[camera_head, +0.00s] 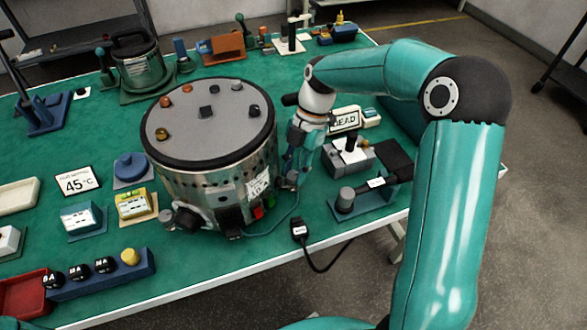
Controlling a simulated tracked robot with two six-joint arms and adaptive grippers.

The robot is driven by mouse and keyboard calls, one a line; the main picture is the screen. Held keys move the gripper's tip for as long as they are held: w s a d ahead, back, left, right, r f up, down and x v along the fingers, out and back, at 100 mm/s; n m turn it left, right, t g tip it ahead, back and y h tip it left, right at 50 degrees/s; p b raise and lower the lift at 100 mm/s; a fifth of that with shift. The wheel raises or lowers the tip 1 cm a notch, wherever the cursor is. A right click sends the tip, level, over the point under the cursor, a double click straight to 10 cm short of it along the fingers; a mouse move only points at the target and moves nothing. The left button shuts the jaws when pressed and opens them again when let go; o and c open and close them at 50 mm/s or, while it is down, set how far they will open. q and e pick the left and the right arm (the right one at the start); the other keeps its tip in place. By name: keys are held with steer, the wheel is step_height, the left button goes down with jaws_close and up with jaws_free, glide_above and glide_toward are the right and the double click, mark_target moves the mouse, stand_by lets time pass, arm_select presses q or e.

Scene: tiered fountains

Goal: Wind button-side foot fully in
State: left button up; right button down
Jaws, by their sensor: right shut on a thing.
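A round steel drum (215,180) with a dark-rimmed grey top stands on the green table. Red and green buttons (262,211) sit low on its front right side, beside a dark box. My right gripper (291,174) points down at the drum's right side, close to the buttons. It is shut on the button-side foot (291,182), a small dark knob low by the drum's base. The fingers hide much of this foot, so I cannot tell how far it is wound. Another foot (168,220) shows at the front left. My left gripper is out of view.
A blue fixture with a grey knob (346,198) and a grey block stand right of the gripper.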

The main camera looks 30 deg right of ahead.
steer(key=shift+w+d+r, duration=0.1)
steer(key=shift+w+r, duration=0.05)
steer(key=shift+w, duration=0.05)
steer(key=c, duration=0.8)
jaws_free()
steer(key=shift+c, duration=0.2)
steer(key=s+v, duration=0.1)
steer(key=v, duration=0.6)
steer(key=shift+w+d+r, duration=0.2)
steer(key=shift+w+r, duration=0.15)
steer(key=shift+w, duration=0.15)
